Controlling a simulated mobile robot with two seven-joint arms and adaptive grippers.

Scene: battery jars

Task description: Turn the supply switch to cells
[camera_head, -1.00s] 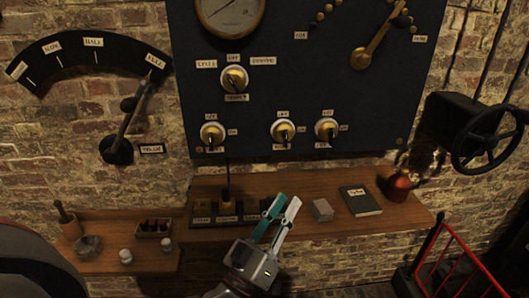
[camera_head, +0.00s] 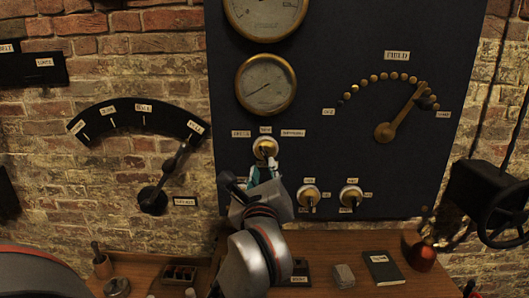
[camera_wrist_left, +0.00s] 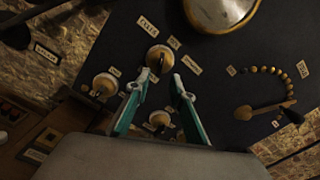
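The supply switch (camera_head: 265,148) is a brass and white knob on the dark panel, below the lower gauge. Small labels stand to its left, above it and to its right; in the wrist view the left one reads CELLS (camera_wrist_left: 147,26). The knob (camera_wrist_left: 156,55) also shows in the wrist view; I cannot tell which label it points at. My left gripper (camera_wrist_left: 161,82) has its teal fingers apart, with the tips close to the knob's lower side; contact cannot be told. In the head view this gripper (camera_head: 263,172) hides the label below the switch. My right gripper is not in view.
Two more knobs (camera_head: 308,196) (camera_head: 350,196) are on the panel to the lower right; another, lower left, is hidden by my arm in the head view. The field lever (camera_head: 400,115) is right, and a wall lever (camera_head: 165,180) left. A wooden shelf (camera_head: 320,245) runs below.

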